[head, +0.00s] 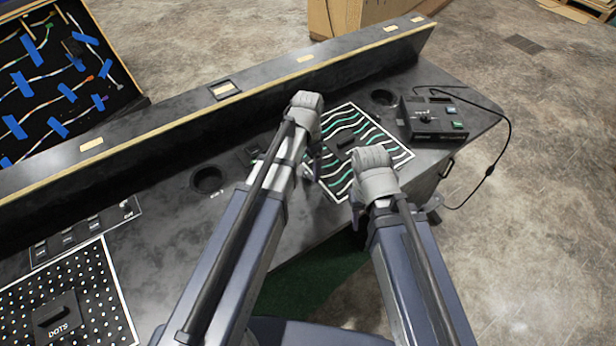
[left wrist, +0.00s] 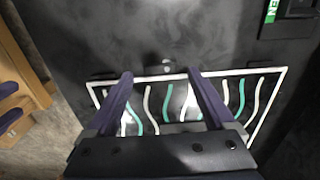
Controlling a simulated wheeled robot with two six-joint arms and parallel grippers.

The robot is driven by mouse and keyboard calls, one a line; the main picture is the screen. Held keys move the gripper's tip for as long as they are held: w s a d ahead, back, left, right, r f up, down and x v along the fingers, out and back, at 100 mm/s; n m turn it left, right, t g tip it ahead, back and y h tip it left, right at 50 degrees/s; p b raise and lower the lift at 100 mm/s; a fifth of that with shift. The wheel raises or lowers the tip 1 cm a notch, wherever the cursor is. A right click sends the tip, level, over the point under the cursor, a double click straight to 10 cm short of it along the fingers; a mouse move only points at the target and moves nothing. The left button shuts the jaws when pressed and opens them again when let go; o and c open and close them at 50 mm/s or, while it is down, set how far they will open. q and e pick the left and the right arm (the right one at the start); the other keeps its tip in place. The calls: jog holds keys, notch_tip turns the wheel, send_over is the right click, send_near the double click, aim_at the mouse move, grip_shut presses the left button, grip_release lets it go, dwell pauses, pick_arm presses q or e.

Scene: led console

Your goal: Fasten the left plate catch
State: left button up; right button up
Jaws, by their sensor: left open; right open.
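A dark plate with green and white wavy strips and a white border (head: 404,157) lies on the console. It also shows in the left wrist view (left wrist: 272,71), under and beyond my fingers. My left gripper (head: 312,168) is over its left side, open and empty. In the left wrist view its two purple fingers (left wrist: 160,76) stand apart near the plate's far edge. A small pale fitting (left wrist: 167,64) sits just past that edge; I cannot tell whether it is the catch or how it stands. My right gripper (head: 356,214) is open by the plate's near right corner.
A black box with a cable (head: 432,122) stands right of the plate. Round wells (head: 207,181) are sunk in the console (head: 160,255). A DOTS plate (head: 105,262) lies at the left. A long raised ledge (head: 150,150) runs behind.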

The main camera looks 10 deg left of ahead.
aim_at(308, 176)
pick_arm(q)
notch_tip(308, 176, down, 2)
jog(key=shift+f+b, duration=0.15)
jog(key=shift+b, duration=0.5)
jog(key=c, duration=1.4)
